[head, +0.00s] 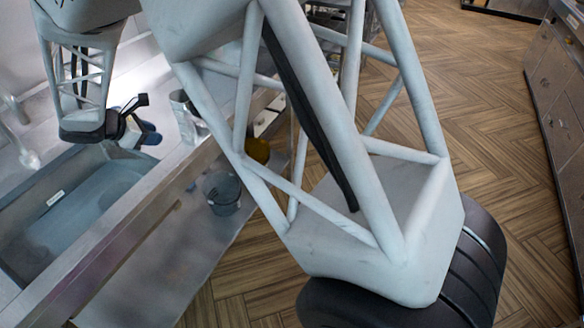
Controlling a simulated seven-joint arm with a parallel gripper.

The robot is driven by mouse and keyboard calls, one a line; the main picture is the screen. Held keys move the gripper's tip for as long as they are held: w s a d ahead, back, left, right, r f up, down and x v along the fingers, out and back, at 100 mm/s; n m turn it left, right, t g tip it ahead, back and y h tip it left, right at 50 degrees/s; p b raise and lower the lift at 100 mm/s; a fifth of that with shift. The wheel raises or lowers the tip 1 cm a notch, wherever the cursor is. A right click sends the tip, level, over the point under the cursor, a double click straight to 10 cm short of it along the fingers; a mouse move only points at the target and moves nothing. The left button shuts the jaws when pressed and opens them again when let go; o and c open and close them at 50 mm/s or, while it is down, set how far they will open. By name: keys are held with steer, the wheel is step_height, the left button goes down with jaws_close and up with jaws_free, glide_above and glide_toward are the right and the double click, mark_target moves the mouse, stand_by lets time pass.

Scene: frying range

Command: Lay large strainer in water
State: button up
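A grey sink basin (35,188) is set into the counter at the left. Water (88,200) with a smooth bluish surface stands in it. My trussed arm fills the middle of the view, and another trussed section of it comes down at the upper left, by the back of the basin. A small cluster of black, beige and blue parts (134,124) shows beside its lower end; it may include my gripper, but no fingers can be made out. I cannot pick out a large strainer in this view.
A metal container (186,103) stands on the counter behind the sink. A grey bucket (222,192) and a yellowish object (257,151) are on the shelf below the counter. Cabinets (562,100) line the right side. The wooden floor (480,90) between is open.

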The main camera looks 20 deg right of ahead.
steer(key=s+d+r+m+g+y, duration=0.1)
steer(key=s+d+r+m, duration=0.3)
steer(key=d, duration=0.3)
steer(key=s+d+r+m+g+y, duration=0.1)
steer(key=s+d+r+m, duration=0.2)
steer(key=s+d, duration=0.35)
steer(key=s+d+r+m+g+y, duration=0.1)
steer(key=s+d+r+m, duration=0.25)
steer(key=d, duration=0.45)
steer(key=s+d+m+y, duration=0.1)
steer(key=s+d+m, duration=0.2)
steer(key=s, duration=0.5)
steer(key=s+d+r+m+y, duration=0.1)
steer(key=s+d+m, duration=0.3)
steer(key=s, duration=0.4)
steer(key=s+d+m+y, duration=0.2)
steer(key=s+d+m, duration=0.1)
steer(key=s, duration=0.4)
steer(key=shift+s+d+r+m+t+y, duration=0.15)
steer(key=shift+s+d+m+t+y, duration=0.25)
steer(key=shift+m, duration=0.15)
